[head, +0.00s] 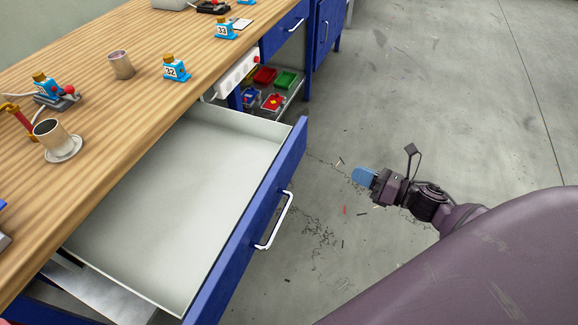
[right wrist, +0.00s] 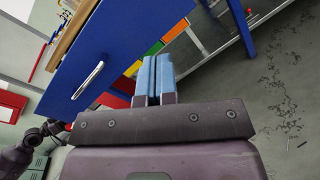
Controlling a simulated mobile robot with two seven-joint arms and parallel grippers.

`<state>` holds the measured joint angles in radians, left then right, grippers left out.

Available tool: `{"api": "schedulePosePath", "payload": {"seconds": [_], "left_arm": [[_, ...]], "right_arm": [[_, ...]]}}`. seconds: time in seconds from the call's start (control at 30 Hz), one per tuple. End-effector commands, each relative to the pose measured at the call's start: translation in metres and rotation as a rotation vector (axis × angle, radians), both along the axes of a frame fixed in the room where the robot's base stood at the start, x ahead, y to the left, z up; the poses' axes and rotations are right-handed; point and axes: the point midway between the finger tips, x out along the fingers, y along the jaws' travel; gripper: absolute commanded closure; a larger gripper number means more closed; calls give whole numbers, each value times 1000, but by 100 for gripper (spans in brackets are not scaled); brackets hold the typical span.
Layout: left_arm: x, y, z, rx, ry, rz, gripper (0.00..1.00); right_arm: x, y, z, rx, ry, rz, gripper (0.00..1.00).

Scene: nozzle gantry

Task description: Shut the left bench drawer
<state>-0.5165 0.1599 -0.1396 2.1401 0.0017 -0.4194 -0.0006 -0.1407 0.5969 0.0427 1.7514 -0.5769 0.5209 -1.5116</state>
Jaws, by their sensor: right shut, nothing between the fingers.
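The left bench drawer stands pulled far out in the head view, its pale inside empty. Its blue front (head: 232,255) carries a silver bar handle (head: 274,222). My right gripper (head: 362,176) is shut and empty, over the floor to the right of the drawer front and clear of it. In the right wrist view the shut blue fingers (right wrist: 155,78) point ahead, and a blue drawer front (right wrist: 115,45) with its handle (right wrist: 88,80) shows to their left. My left gripper does not show; a dark arm part is at the lower left of that view.
The wooden bench top (head: 110,100) holds blue numbered fittings (head: 176,69), metal cups (head: 121,65) and a saucer. Another drawer with a handle (head: 296,24) is farther along, shut. Red and green bins (head: 264,75) sit on a low shelf. The floor right of the drawer is open, with small debris.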

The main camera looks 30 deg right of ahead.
Motion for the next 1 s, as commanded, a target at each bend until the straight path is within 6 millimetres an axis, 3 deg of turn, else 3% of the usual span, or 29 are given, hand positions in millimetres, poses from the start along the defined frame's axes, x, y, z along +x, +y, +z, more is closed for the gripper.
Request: {"api": "schedulePosePath", "payload": {"seconds": [0.2, 0.47, 0.67, 1.0], "left_arm": [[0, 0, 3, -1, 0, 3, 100], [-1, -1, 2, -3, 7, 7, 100], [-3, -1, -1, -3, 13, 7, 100], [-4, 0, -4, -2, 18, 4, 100]], "right_arm": [[-13, 16, 2, -304, -224, 141, 100], [-14, 21, 4, -425, -327, 170, 100], [1, 33, 4, -427, -329, 169, 100], [48, 70, 4, -426, -329, 169, 100]]}}
